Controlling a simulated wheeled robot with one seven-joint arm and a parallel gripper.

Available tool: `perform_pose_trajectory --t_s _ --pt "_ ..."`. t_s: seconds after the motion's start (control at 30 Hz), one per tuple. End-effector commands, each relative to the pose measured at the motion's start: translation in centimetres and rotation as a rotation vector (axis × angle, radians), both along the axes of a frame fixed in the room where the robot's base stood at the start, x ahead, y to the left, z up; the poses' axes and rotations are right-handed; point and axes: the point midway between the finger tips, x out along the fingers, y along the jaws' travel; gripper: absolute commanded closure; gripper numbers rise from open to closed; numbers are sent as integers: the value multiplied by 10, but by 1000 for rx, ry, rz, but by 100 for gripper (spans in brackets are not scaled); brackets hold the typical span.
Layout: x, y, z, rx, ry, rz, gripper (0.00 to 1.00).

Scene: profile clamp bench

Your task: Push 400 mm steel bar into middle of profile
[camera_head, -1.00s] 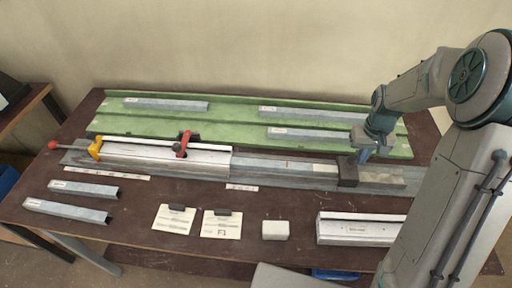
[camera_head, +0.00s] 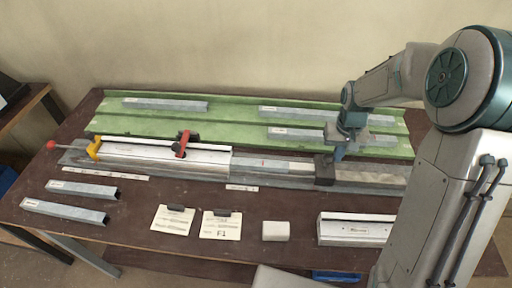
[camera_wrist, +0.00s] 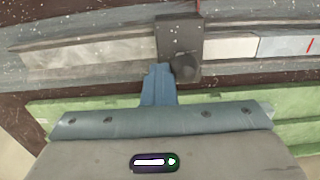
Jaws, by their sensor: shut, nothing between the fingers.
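The steel bar (camera_head: 275,163) lies on the bench rail, grey with a red mark and a whitish right end. Its left part runs into the right end of the pale profile (camera_head: 210,156); how far in is hidden. A dark pusher block (camera_head: 325,172) stands at the bar's right end, seemingly touching it. The wrist view shows the block (camera_wrist: 178,38) with a round knob beside the bar's whitish end (camera_wrist: 230,45). My gripper (camera_head: 339,153) is shut and empty. Its blue fingertips (camera_wrist: 158,82) are at the block's side by the knob; contact is unclear.
A red clamp (camera_head: 182,143) and a yellow clamp (camera_head: 94,149) sit on the profile. A green tray (camera_head: 230,125) with several bars lies behind. Two bars, two cards (camera_head: 222,225), a white block (camera_head: 276,231) and a short profile piece (camera_head: 355,230) lie in front.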

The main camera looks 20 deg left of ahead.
Motion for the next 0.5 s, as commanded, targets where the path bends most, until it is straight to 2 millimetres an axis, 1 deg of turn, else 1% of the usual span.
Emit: perform_pose_trajectory --t_s 0.1,0.5 --pt "-2 11 0 1 -2 4 100" --pt "-8 40 0 1 -1 4 100"
